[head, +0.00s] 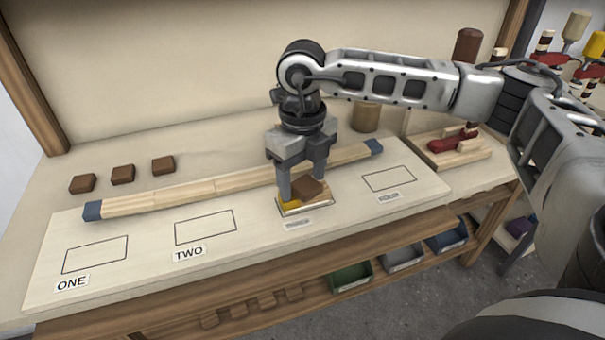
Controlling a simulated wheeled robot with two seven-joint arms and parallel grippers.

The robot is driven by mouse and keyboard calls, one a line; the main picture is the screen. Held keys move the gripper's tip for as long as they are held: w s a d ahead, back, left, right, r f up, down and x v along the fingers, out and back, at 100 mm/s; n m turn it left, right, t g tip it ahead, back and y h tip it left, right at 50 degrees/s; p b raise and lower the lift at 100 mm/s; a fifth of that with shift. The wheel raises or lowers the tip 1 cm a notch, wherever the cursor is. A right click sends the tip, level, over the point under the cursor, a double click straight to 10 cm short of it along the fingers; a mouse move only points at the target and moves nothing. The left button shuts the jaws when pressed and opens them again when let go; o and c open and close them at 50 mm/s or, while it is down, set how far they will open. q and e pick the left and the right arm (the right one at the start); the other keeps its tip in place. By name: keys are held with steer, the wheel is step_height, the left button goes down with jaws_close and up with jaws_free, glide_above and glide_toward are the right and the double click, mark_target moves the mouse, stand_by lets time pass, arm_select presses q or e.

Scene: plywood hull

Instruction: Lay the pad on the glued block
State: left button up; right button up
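My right gripper (303,184) points down over the third marked place on the board. Its two fingers stand on either side of a brown pad (308,189) and appear shut on it. The pad is turned at an angle to the block and lies over its right part. The light block (320,203) sits on the third outline, with yellow glue (290,204) showing at its left end. I cannot tell whether the pad touches the block. My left gripper is not in view.
Three brown pads (123,174) lie at the back left. A long wooden strip with blue ends (190,192) crosses behind the marked places. Outlines ONE (96,254), TWO (205,227) and FOUR (389,179) are empty. A wooden cradle with a red tool (452,140) stands at right.

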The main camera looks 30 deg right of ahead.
mark_target(302, 182)
step_height(302, 182, up, 12)
steer(key=shift+r, duration=0.2)
stand_by(0.4)
stand_by(0.4)
